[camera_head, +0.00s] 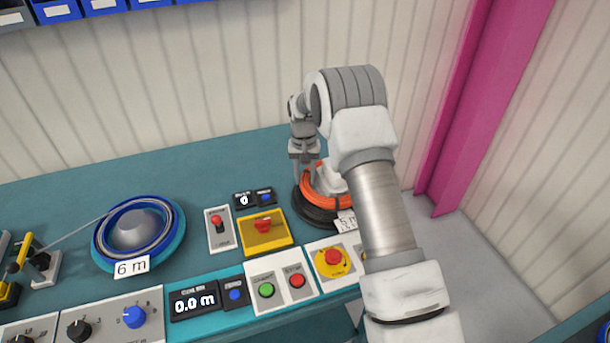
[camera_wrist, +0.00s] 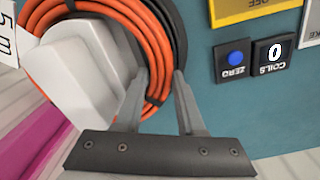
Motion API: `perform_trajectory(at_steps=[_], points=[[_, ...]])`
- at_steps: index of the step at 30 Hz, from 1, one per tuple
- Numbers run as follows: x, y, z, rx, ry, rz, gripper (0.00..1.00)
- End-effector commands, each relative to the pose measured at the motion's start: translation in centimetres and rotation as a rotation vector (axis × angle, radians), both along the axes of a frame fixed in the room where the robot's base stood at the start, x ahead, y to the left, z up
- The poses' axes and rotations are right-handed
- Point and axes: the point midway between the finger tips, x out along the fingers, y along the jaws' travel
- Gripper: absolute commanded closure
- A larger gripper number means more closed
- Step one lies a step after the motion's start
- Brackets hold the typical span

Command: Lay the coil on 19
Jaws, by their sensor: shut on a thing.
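The orange cable coil (camera_head: 322,203) sits around a white hub on a black round base (camera_head: 308,212), right of the middle of the bench. In the wrist view the coil (camera_wrist: 146,42) runs between the two fingers of my gripper (camera_wrist: 162,74). The fingers are shut on the coil's side, one inside and one outside. In the head view my gripper (camera_head: 301,170) is at the coil's back left edge, and my arm covers the coil's right side. I see no place marked 19.
A white "5 m" tag (camera_head: 346,222) is at the coil's front. A yellow panel (camera_head: 264,232) with a red switch is left of it, and a counter (camera_head: 244,200) reads 0. A blue reel (camera_head: 165,240) with a "6 m" tag stands at left. The back bench is clear.

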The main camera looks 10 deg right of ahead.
Motion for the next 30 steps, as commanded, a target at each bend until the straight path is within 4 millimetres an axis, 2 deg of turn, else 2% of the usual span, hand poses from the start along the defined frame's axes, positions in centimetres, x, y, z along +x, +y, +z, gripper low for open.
perform_trajectory(at_steps=[6, 7, 12, 13, 19, 24, 30], points=[[0.09, -0.02, 0.1, -0.001, -0.003, 0.0, 1.0], [0.09, -0.02, 0.1, -0.001, -0.003, 0.0, 0.6], [0.06, -0.01, 0.05, 0.0, -0.002, 0.0, 0.3], [0.06, -0.01, 0.04, 0.0, -0.002, 0.0, 0.27], [0.03, -0.01, -0.01, 0.0, -0.001, 0.0, 0.27], [-0.05, -0.04, -0.14, -0.001, 0.002, 0.0, 0.0], [-0.05, -0.26, -0.12, -0.004, 0.003, -0.002, 0.0]])
